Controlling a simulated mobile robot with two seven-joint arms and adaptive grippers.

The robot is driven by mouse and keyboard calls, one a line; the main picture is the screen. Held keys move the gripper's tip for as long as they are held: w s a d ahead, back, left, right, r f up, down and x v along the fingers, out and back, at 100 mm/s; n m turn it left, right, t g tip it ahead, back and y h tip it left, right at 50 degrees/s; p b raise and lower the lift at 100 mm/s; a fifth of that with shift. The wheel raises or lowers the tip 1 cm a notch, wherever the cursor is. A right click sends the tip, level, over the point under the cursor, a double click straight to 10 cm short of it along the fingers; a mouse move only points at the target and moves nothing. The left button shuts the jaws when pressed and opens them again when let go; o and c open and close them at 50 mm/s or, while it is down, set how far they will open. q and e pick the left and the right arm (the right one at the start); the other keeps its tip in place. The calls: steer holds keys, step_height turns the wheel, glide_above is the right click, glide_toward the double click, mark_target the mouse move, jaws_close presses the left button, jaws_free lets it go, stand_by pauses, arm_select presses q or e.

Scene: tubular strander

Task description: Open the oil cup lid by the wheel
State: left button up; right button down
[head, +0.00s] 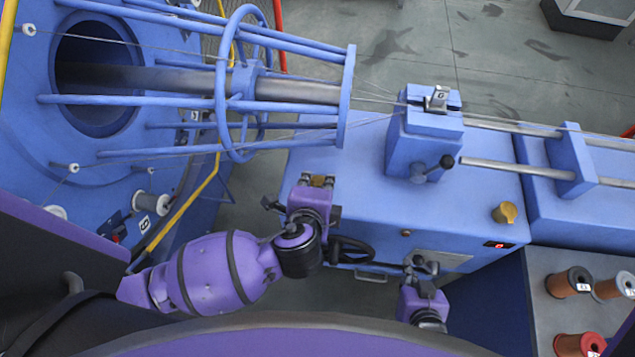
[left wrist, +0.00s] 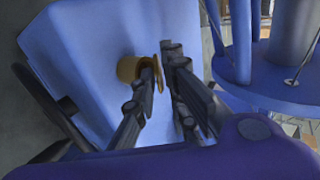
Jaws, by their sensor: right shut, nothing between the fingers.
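The brass oil cup (left wrist: 130,68) sits on the blue machine cabinet, with a thin disc-like lid (left wrist: 160,78) at its end in the left wrist view. In the head view a bit of brass (head: 318,181) shows between the fingertips of my left gripper (head: 318,183). In the left wrist view the fingers of my left gripper (left wrist: 161,58) are apart, one on each side of the lid's edge. I cannot tell whether they touch it or whether the lid is raised. My right gripper (head: 421,265) is shut and empty at the cabinet's front edge.
The black handwheel (head: 350,250) is at the cabinet front, right beside my left gripper. Another brass cup (head: 505,213) stands at the cabinet's right. The blue tubular cage (head: 347,95) is behind my left gripper. Spools (head: 570,282) stand on a table at right.

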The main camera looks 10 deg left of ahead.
arm_select(q)
jaws_close()
steer(key=w+r+g, duration=0.1)
steer(key=g, duration=0.1)
steer(key=shift+w+r+g, duration=0.1)
steer(key=shift+g, duration=0.2)
steer(key=shift+w+r+g, duration=0.15)
steer(key=shift+w+g, duration=0.1)
steer(key=shift+g, duration=0.5)
steer(key=shift+w+r+g, duration=0.1)
steer(key=shift+w+g, duration=0.1)
steer(key=shift+g, duration=0.55)
jaws_free()
